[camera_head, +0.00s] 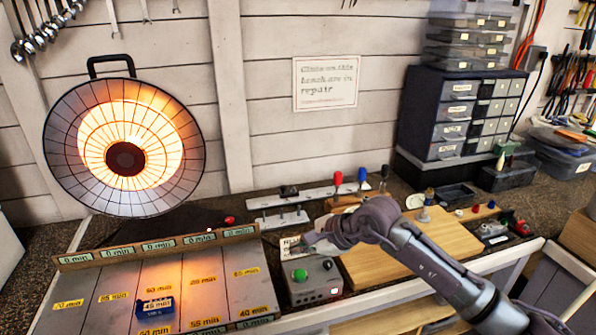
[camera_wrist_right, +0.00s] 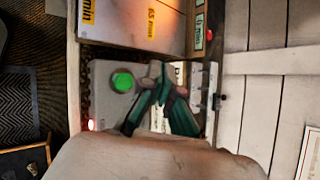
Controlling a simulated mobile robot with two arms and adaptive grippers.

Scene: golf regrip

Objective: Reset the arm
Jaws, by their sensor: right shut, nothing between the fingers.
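My right arm comes in from the lower right in the head view. Its gripper (camera_head: 308,246) is above the back edge of a grey control box (camera_head: 318,284) with a green button (camera_head: 300,275). In the right wrist view the fingers (camera_wrist_right: 160,76) are together and hold nothing. The green button (camera_wrist_right: 123,82) shows just left of them. The gripper covers part of a white label behind the box. Whether the fingers touch anything is hard to tell. My left gripper is in neither view.
A glowing round heater (camera_head: 125,150) stands at the left, behind a panel with minute labels (camera_head: 205,285) bearing a small blue block (camera_head: 155,308). A wooden board (camera_head: 375,270) lies under my right arm. A drawer cabinet (camera_head: 455,115) stands at the back right.

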